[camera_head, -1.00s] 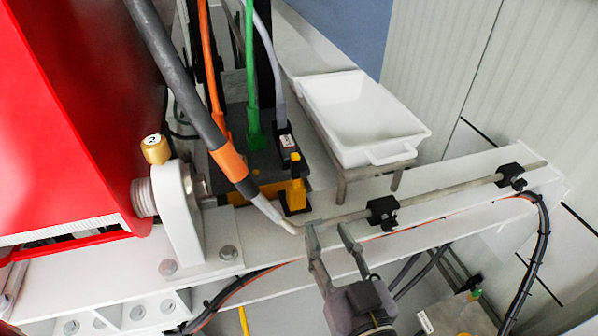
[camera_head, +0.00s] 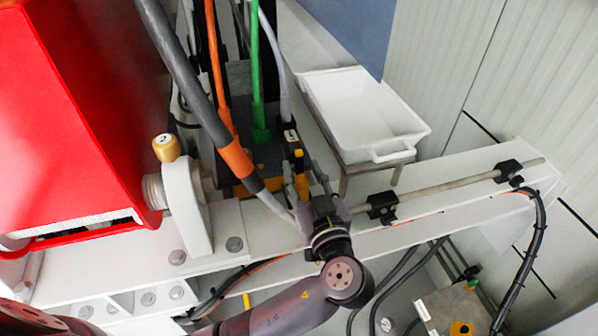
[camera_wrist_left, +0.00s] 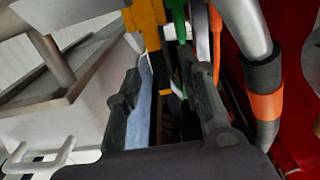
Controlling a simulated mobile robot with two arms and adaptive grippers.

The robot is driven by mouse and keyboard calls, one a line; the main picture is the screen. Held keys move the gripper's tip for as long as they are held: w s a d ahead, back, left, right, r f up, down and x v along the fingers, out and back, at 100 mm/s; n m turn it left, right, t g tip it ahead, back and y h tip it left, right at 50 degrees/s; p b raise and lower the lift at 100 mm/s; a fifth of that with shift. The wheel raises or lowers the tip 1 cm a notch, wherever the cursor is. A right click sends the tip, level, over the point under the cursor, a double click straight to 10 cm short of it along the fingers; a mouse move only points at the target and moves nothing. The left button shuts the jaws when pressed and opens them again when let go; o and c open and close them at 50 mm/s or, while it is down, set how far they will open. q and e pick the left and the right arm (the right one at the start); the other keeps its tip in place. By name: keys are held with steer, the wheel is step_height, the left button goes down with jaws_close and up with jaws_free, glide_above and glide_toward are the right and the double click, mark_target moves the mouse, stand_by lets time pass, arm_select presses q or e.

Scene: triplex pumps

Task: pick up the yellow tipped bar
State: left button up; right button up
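A yellow upright piece (camera_head: 301,186) with a dark top stands beside the dark block on the white beam. It is the likeliest yellow tipped bar, but its full shape is not clear. In the left wrist view, a yellow-orange piece (camera_wrist_left: 146,24) shows at the top, beyond my fingers. My left gripper (camera_head: 318,178) is just right of the yellow piece in the head view, its fingers partly hidden behind its own body. My right gripper is not in view.
A white tray (camera_head: 337,118) stands on a metal stand behind right. A grey hose with an orange band (camera_head: 236,161) runs close left of the gripper. A thin rod (camera_head: 440,188) in black clamps runs right along the beam. A red housing (camera_head: 60,110) fills the left.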

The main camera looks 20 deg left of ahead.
mark_target(300, 166)
arm_select(q)
steer(key=x, duration=0.3)
steer(key=shift+w+a+f, duration=0.1)
steer(key=shift+w+a, duration=0.05)
steer(key=shift+w, duration=0.05)
steer(key=shift+s, duration=0.1)
steer(key=shift+c, duration=0.2)
jaws_close()
